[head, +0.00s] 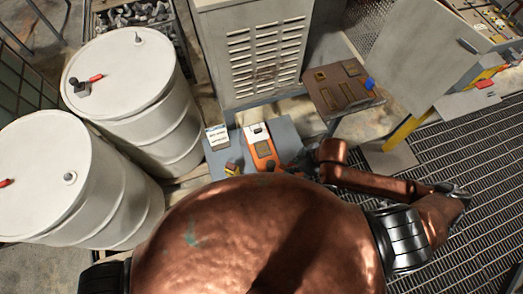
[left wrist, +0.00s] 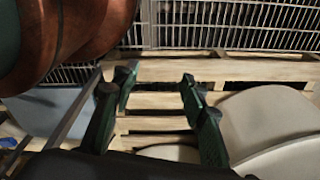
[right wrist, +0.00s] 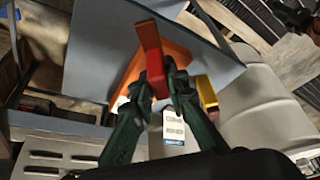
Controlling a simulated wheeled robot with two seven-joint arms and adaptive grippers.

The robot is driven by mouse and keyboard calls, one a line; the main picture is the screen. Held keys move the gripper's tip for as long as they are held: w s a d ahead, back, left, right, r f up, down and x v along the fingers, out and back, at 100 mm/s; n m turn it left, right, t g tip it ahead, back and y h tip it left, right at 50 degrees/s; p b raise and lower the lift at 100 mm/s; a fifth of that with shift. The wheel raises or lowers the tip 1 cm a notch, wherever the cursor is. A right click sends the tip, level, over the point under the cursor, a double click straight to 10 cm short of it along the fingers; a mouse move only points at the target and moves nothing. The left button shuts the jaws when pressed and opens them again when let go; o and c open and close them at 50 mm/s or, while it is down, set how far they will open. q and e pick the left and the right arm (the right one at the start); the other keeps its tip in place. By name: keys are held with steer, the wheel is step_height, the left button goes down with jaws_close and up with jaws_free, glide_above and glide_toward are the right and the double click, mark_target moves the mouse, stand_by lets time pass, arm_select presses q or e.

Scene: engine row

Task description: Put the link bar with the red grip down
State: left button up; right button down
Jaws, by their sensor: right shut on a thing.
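The link bar's red grip (right wrist: 153,68) is between the fingertips of my right gripper (right wrist: 160,85) in the right wrist view. Its upper end looks orange-red; the rest of the bar is hard to make out. My right gripper is shut on it, above the blue-grey table top (head: 286,131). In the head view this gripper is small and mostly hidden beside my copper-coloured arm. My left gripper (left wrist: 156,82) is open and empty in the left wrist view, with pallet slats behind it. It does not show in the head view.
An orange device (head: 262,148), a white box (head: 217,137) and a yellow-and-dark item (head: 233,167) stand on the table. Two white drums (head: 125,70) stand left, with small red-handled parts on top. A louvred cabinet (head: 262,50) is behind; a brown panel (head: 342,88) is right.

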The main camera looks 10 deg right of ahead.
steer(key=w+d+f+b, duration=0.1)
steer(key=w+f+b, duration=0.2)
steer(key=w, duration=0.1)
steer(key=w+d+f+b, duration=0.2)
steer(key=w+f+b, duration=0.1)
steer(key=w, duration=0.1)
steer(key=w+d+f+b, duration=0.1)
steer(key=w+f+b, duration=0.2)
steer(key=w, duration=0.1)
steer(key=shift+w+d, duration=0.15)
steer(key=shift+w+d+f, duration=0.1)
steer(key=shift+w+f, duration=0.3)
steer(key=shift+f, duration=0.3)
arm_select(q)
step_height(320, 180, down, 9)
steer(key=s, duration=0.2)
arm_select(e)
steer(key=shift+f, duration=1.35)
arm_select(q)
steer(key=shift+s, duration=0.1)
arm_select(e)
steer(key=c, duration=1.9)
jaws_free()
steer(key=shift+f, duration=0.1)
